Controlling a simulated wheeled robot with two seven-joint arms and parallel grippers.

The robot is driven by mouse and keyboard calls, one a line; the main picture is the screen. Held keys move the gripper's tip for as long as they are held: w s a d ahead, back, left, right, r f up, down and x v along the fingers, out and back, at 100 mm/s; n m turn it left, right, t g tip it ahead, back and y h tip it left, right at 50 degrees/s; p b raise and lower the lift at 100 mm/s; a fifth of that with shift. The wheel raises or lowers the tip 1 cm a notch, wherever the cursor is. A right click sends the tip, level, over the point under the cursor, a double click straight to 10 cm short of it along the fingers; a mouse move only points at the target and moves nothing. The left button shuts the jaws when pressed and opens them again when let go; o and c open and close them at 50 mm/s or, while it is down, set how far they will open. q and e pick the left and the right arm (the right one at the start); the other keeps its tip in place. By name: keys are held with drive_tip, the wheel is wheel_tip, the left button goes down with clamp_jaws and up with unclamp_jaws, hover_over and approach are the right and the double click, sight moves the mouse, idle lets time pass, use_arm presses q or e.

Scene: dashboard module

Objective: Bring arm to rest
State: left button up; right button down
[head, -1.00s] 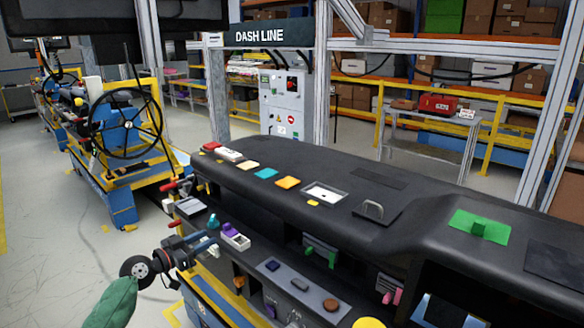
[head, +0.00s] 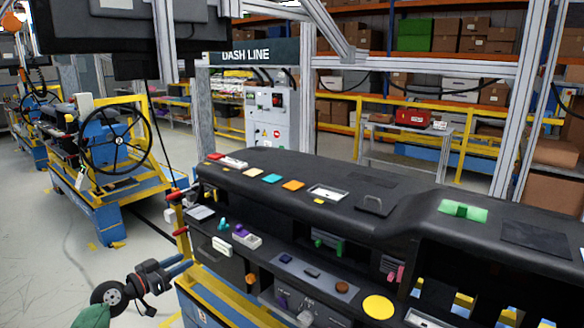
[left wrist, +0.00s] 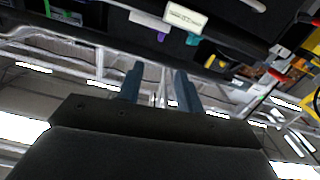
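My left gripper (head: 180,268) is at the lower left in the head view, in front of the left end of the dashboard module (head: 330,172) and apart from it. Its two blue-grey fingers also show in the left wrist view (left wrist: 160,88), spread with nothing between them. My left arm is low, with its wrist near the bottom left edge. A white block (head: 222,246) sits on the dashboard's front face near the gripper; it also shows in the left wrist view (left wrist: 185,17). My right gripper is in neither view.
A white holder with a purple part (head: 243,235) sits on the dashboard's left shelf. A yellow disc (head: 379,308) lies on the lower ledge. A blue and yellow cart with a steering wheel (head: 117,140) stands to the left. The floor (head: 50,250) left of the gripper is clear.

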use_arm(q)
drive_tip(key=a+f+n+g+y, duration=0.15)
drive_tip(key=f+y, duration=0.25)
drive_tip(key=f, duration=0.5)
drive_tip(key=a+f+n+g+y, duration=0.1)
drive_tip(key=a+f+g+y, duration=0.15)
drive_tip(key=f, duration=0.55)
drive_tip(key=s+d+f+n+g+y, duration=0.1)
drive_tip(key=s+d+f+y, duration=0.1)
drive_tip(key=s+f, duration=0.5)
drive_tip(key=s+d+f+n+g+y, duration=0.1)
drive_tip(key=s+d+f+g+y, duration=0.2)
drive_tip(key=f, duration=0.8)
drive_tip(key=s+d+f+g, duration=0.1)
drive_tip(key=s+d+f, duration=0.3)
drive_tip(key=s+f, duration=0.3)
drive_tip(key=s+d+f+g, duration=0.2)
drive_tip(key=s+d+f, duration=0.3)
drive_tip(key=s, duration=1.2)
drive_tip(key=s+d+f+g+h, duration=0.1)
drive_tip(key=s+d+f, duration=0.4)
drive_tip(key=s+f, duration=0.4)
drive_tip(key=s, duration=0.4)
drive_tip(key=shift+f, duration=0.4)
